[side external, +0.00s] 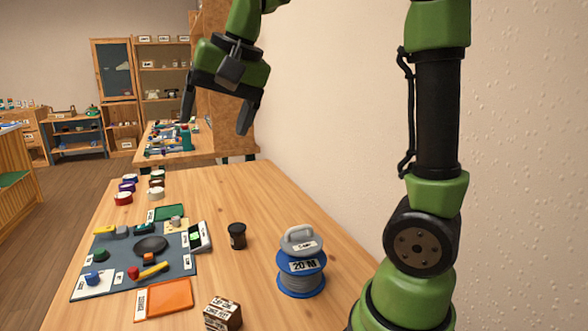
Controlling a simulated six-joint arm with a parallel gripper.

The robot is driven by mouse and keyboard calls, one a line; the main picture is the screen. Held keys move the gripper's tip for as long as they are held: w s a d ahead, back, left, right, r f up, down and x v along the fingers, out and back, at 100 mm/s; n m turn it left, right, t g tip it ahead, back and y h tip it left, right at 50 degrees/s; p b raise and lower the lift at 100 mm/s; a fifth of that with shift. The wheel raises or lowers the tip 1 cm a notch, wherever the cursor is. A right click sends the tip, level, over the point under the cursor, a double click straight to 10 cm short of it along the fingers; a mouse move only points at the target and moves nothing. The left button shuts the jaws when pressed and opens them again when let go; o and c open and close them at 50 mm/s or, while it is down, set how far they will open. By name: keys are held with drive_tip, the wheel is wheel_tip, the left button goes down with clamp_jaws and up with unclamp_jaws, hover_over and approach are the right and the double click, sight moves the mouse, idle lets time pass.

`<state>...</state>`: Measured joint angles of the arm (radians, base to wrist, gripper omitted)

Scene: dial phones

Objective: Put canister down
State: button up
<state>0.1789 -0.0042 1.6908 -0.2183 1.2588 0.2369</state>
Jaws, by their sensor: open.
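A small dark canister (237,236) with a darker lid stands upright on the wooden table (275,200), right of the grey work mat. Nothing is touching it. My gripper (215,122) hangs high above the far part of the table, with its two dark fingers spread apart and pointing down. It is open and empty, well above the canister and apart from it.
A grey mat (190,262) holds a black round plate (151,246) and several small parts. A blue-grey spool marked 20 N (302,277), an orange tray (165,299) and a brown labelled block (223,314) stand nearer. Several coloured rings lie at the far left. Bare table surrounds the canister.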

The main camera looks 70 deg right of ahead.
drive_tip(key=s+a+f+n+t, duration=0.1)
drive_tip(key=s+a+f+n, duration=0.1)
drive_tip(key=s, duration=0.5)
drive_tip(key=s+a+f+n+t+y, duration=0.1)
drive_tip(key=s+a+f+n, duration=0.1)
drive_tip(key=s, duration=0.5)
drive_tip(key=shift+s+a+f+n+t, duration=0.3)
drive_tip(key=shift+a+n, duration=0.3)
drive_tip(key=shift+a, duration=0.45)
